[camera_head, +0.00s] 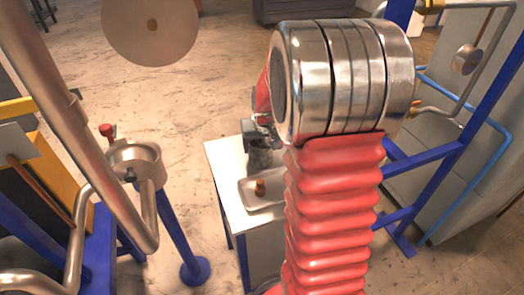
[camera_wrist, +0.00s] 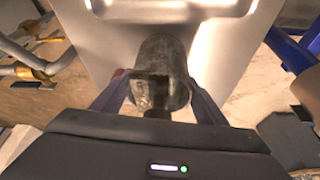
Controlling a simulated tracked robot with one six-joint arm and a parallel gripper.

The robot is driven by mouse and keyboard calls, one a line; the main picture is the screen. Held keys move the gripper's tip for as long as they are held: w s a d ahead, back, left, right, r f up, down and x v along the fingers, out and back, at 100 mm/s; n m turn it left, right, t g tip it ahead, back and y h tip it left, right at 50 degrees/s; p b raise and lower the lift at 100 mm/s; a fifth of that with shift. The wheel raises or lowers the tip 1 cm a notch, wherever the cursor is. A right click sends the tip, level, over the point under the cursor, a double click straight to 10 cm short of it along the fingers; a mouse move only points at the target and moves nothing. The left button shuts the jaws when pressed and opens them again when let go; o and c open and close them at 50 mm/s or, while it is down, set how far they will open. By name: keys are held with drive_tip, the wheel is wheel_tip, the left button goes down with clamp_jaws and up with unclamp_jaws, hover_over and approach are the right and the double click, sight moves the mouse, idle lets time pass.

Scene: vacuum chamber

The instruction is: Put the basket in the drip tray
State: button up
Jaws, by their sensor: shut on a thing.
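My gripper (camera_head: 258,128) is shut on the basket (camera_head: 261,155), a small dark grey-green cylinder, and holds it near the back of the white table. The gripper is partly hidden behind my arm. In the wrist view the basket (camera_wrist: 163,62) is between the two blue-grey fingers of my gripper (camera_wrist: 160,92). The drip tray (camera_head: 247,196) looks like a shallow, pale rectangular tray on the table, in front of the basket in the head view. Its right side is hidden by my red arm sleeve. I cannot tell the height of the basket above the table.
A small brown-orange piece (camera_head: 260,187) is at the tray. The white table (camera_head: 226,172) has bare top at its left. Pipes with a red-knobbed valve (camera_head: 106,130) and a blue post (camera_head: 182,235) stand left. A blue frame (camera_head: 425,157) stands right.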

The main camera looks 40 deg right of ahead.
drive_tip(key=c, duration=0.6)
drive_tip(key=shift+r, duration=5.05)
